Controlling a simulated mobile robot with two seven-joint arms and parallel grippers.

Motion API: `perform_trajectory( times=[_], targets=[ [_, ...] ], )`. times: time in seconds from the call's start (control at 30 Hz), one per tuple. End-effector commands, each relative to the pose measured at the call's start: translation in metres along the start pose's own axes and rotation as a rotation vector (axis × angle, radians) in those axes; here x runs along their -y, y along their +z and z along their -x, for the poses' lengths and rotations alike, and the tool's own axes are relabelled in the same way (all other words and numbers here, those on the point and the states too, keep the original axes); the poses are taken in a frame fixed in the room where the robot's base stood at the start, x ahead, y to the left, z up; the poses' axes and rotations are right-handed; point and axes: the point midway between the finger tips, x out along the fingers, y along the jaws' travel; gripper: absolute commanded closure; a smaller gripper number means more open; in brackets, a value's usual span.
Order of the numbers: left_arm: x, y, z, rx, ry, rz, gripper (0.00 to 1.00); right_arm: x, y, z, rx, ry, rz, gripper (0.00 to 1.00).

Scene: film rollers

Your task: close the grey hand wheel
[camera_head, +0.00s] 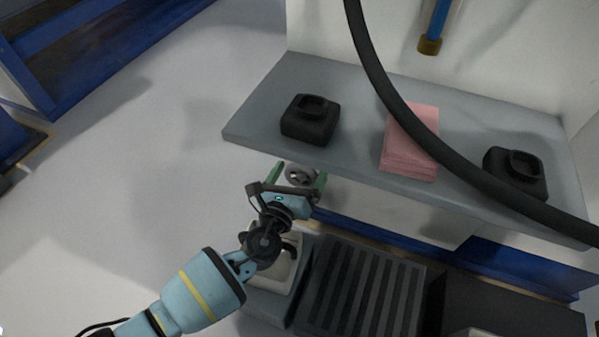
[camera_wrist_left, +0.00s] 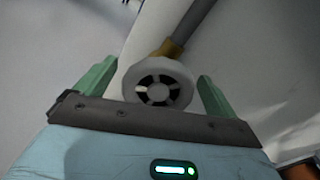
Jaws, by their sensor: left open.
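The grey hand wheel (camera_wrist_left: 158,92) is round, with a pale rim and dark openings around its hub. It sits on a brass-coloured fitting (camera_wrist_left: 167,48) at the end of a grey pipe. In the head view the wheel (camera_head: 300,174) shows just below the front edge of the shelf, partly hidden by my gripper. My left gripper (camera_head: 299,170) is open, with one green finger on each side of the wheel. In the left wrist view there is a visible gap between the wheel and each finger of the gripper (camera_wrist_left: 157,70). My right gripper is not in view.
A grey shelf (camera_head: 255,118) above the wheel holds two black holders (camera_head: 310,120) (camera_head: 515,172) and a pink stack (camera_head: 411,150). A thick black hose (camera_head: 380,75) crosses in front. A ribbed dark box (camera_head: 362,290) and a pale basin (camera_head: 283,275) lie below. Open floor is at left.

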Motion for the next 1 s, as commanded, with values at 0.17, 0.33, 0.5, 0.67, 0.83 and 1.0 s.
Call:
perform_trajectory(
  times=[0.17,0.33,0.5,0.67,0.83,1.0],
  targets=[
    [0.0003,0.0004,-0.002,0.0,-0.001,0.0,0.06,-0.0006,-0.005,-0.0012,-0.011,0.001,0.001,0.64],
    [0.0003,0.0003,-0.0017,0.0,-0.001,0.0,0.14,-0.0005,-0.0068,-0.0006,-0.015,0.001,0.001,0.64],
    [0.0002,0.0002,-0.0016,0.0,-0.001,0.0,0.36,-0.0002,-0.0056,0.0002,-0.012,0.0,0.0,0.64],
    [0.0001,0.0002,-0.0015,0.0,0.0,0.0,0.5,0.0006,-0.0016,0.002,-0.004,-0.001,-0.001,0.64],
    [0.0004,0.0003,-0.0014,0.0,0.0,-0.019,0.5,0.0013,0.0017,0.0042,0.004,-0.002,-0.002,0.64],
    [0.0013,0.0006,-0.0013,-0.001,0.0,-0.084,0.5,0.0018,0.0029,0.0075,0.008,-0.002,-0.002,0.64]
  ],
)
